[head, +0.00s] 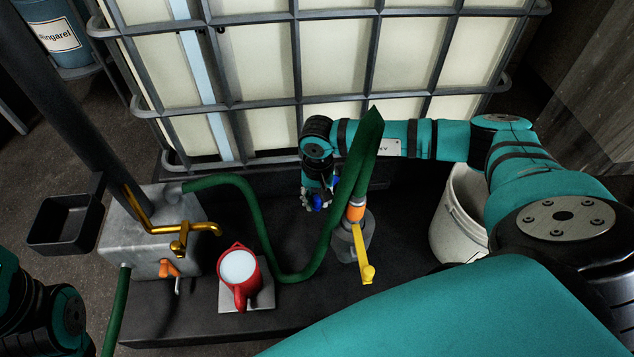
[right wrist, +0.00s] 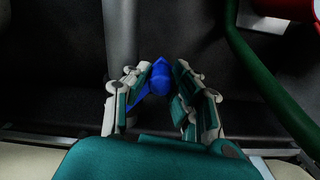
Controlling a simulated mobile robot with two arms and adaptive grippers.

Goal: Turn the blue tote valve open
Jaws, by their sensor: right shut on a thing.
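The tote (head: 345,50) is a large pale tank in a grey cage at the back. Its blue valve (head: 318,201) is low at the tote's front, partly hidden by my right gripper (head: 313,203). In the right wrist view the blue valve (right wrist: 160,78) sits between the fingertips of my right gripper (right wrist: 168,95), which is shut on it. How far the valve is turned cannot be told. My left arm shows at the lower left of the head view; its gripper is out of the picture.
A green hose (head: 262,225) loops close to the right gripper. A yellow-handled valve (head: 366,262) stands in front of it. A red jug (head: 238,272), a metal box (head: 150,232) with brass tap and a white bucket (head: 458,225) stand nearby. A black tray (head: 65,222) is at left.

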